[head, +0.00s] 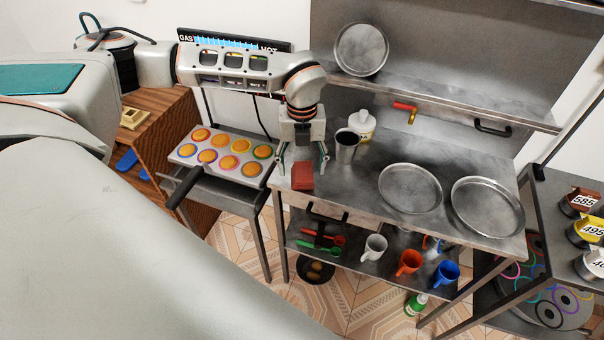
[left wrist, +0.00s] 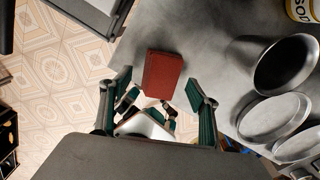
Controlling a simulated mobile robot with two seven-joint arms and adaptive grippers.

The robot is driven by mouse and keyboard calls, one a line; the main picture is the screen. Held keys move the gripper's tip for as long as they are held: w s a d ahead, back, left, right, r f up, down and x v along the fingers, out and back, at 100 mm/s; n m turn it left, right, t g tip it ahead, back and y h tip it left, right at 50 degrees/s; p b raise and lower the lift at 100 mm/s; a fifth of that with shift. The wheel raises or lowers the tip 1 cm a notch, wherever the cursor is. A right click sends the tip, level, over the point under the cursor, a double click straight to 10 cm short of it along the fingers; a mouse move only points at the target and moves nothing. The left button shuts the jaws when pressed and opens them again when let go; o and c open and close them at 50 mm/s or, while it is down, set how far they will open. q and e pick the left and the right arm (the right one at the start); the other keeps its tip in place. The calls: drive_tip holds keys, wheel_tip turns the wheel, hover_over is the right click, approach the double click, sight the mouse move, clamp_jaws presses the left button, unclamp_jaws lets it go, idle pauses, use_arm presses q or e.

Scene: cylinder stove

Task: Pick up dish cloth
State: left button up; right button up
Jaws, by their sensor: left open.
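A small reddish-brown rectangular item (head: 302,176), which looks like the folded dish cloth, lies on the steel counter (head: 352,182) at its front left edge. It also shows in the left wrist view (left wrist: 162,75), near the centre. My left gripper (head: 302,165) is open and points down over it. In the left wrist view, the green-padded fingers (left wrist: 155,92) are spread on either side of the item's near end, apart from it. Nothing is held between them. My right gripper is not in view.
Behind the gripper stand a metal cup (head: 346,147) and a white bottle (head: 362,124). Two round trays (head: 410,188) (head: 487,206) lie to the right. A griddle with several round patties (head: 222,155) stands at left. Mugs (head: 409,262) sit on the lower shelf.

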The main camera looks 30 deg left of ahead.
sight(302, 171)
use_arm(q)
drive_tip(key=shift+f, duration=0.4)
drive_tip(key=c, duration=1.2)
drive_tip(key=shift+r, duration=0.1)
wheel_tip(302, 171, up, 20)
drive_tip(key=shift+f, duration=0.1)
